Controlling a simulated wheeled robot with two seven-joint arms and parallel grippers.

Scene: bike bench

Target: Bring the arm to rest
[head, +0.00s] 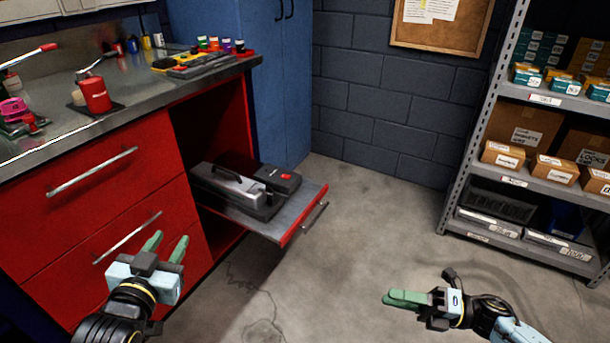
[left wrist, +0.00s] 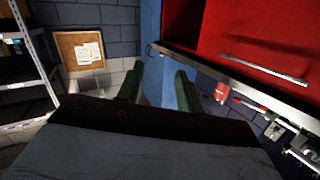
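My left gripper (head: 168,246) is in the lower left of the head view, in front of the red drawers. Its two green fingers stand apart with nothing between them. They also show apart in the left wrist view (left wrist: 158,88). My right gripper (head: 402,298) is at the lower right of the head view, over the bare floor. Its green fingers point left and overlap from this side, so the gap between them is hidden. I see no object at its tips.
A pulled-out shelf (head: 285,222) holding a dark tool case (head: 238,190) sticks out of the red cabinet (head: 85,195), beyond my left gripper. The workbench top (head: 130,95) is at the left. A grey shelf rack (head: 475,130) stands at right. The floor between is clear.

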